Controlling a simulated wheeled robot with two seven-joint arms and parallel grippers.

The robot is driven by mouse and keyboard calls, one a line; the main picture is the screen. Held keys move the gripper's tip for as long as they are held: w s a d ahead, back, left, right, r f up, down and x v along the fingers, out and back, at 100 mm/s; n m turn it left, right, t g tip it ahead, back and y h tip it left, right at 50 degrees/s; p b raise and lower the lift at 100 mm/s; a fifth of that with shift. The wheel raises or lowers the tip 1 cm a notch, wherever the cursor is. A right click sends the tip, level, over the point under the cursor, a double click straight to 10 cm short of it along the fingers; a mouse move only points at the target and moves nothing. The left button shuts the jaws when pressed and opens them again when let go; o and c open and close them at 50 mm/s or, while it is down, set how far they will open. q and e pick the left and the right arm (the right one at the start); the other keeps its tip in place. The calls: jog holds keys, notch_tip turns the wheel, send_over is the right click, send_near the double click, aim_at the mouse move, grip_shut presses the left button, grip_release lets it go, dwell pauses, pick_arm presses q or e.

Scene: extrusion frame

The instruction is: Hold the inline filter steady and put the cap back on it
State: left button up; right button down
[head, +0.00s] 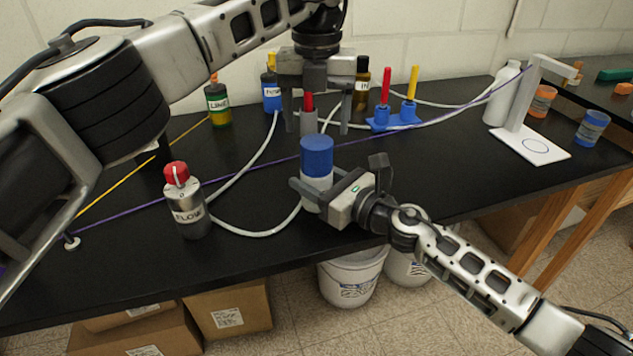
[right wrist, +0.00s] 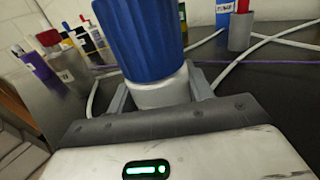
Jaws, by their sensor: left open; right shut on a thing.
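The inline filter has a white body (head: 316,190) and stands upright near the middle of the bench in the head view. The ribbed blue cap (head: 317,157) sits on top of the body. It also shows in the right wrist view (right wrist: 145,40), with the white body (right wrist: 160,88) below it. I cannot tell whether the cap is fully seated. My right gripper (head: 312,187) is shut on the white body, below the cap. My left gripper (head: 318,125) is open, pointing down above and behind the cap, apart from it.
A grey FLOW unit with a red knob (head: 189,212) stands to the left, with a pale hose (head: 255,234) running towards the filter. A grey holder with a red-topped item (head: 309,118) stands behind the cap. Bottles and a blue stand (head: 385,123) are further back. A purple line crosses the bench.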

aim_at(316, 141)
pick_arm(q)
notch_tip(316, 141, down, 7)
jog(key=shift+f, duration=0.15)
dwell(0.4)
jog(key=c, duration=1)
jog(key=m, duration=0.6)
jog(key=shift+a, duration=0.1)
jog(key=o, duration=1.2)
notch_tip(316, 141, up, 12)
jog(key=shift+r, duration=0.1)
